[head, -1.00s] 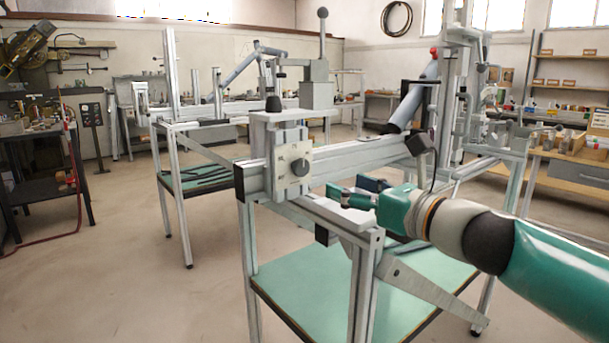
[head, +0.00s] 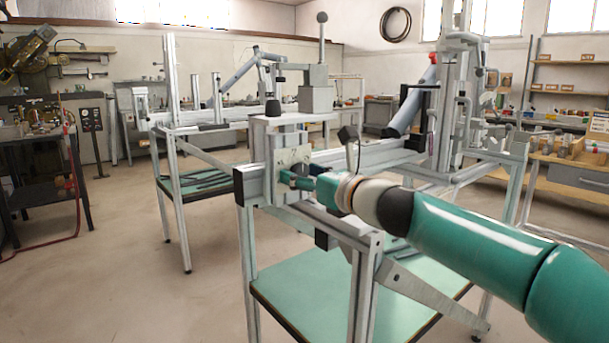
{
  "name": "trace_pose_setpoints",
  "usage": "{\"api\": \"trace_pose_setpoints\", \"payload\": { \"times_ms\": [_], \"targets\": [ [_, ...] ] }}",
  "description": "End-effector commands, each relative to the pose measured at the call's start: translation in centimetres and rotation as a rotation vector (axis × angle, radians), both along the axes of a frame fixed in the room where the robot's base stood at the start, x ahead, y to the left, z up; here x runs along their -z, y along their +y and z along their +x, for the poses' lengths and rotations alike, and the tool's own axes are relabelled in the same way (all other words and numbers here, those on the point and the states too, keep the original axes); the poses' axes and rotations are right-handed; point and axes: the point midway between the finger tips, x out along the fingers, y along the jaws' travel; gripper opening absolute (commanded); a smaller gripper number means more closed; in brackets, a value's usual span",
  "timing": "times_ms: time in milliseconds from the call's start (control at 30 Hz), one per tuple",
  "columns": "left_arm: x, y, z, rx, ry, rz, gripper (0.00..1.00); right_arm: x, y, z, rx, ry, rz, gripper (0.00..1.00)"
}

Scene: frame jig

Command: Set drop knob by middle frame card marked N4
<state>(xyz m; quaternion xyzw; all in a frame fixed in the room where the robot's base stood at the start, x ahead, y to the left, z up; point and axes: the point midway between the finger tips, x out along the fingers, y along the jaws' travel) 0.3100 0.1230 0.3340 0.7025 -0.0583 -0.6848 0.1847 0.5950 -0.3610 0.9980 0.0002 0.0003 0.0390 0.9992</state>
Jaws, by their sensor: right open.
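A grey plate (head: 290,155) is fixed on the near end of the jig's horizontal beam. The round knob on its face is hidden now behind my right gripper (head: 287,179). The gripper is teal, open, and its fingers point left at the lower part of the plate. I cannot tell whether the fingertips touch the knob. No card marked N4 can be read in this view. My left gripper is not in view.
The jig frame stands over a green-topped shelf (head: 300,290). A dark ball-topped lever (head: 322,20) rises behind the plate. A diagonal grey brace (head: 425,293) sits below my right arm. The floor at left (head: 120,270) is clear.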

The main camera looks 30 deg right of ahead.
Motion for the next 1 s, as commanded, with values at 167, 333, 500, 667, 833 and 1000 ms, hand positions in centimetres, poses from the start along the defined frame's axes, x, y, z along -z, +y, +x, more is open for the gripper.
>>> {"api": "trace_pose_setpoints", "payload": {
  "times_ms": [167,333,500,667,833,1000],
  "targets": [
    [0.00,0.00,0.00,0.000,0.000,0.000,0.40,-0.01,0.02,-0.02,0.000,0.000,0.000,0.42],
    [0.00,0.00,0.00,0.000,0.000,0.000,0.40,-0.02,0.02,-0.02,-0.001,0.000,0.000,0.14],
    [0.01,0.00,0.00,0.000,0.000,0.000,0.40,-0.01,0.04,-0.02,-0.001,0.000,-0.002,0.04],
    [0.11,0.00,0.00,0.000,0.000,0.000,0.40,0.01,0.04,-0.02,-0.001,-0.003,-0.021,0.03],
    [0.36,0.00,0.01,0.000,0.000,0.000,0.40,0.05,0.03,-0.02,-0.001,-0.007,-0.081,0.03],
    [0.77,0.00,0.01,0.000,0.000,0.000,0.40,0.09,0.01,-0.01,-0.001,-0.015,-0.185,0.03]
  ]
}}
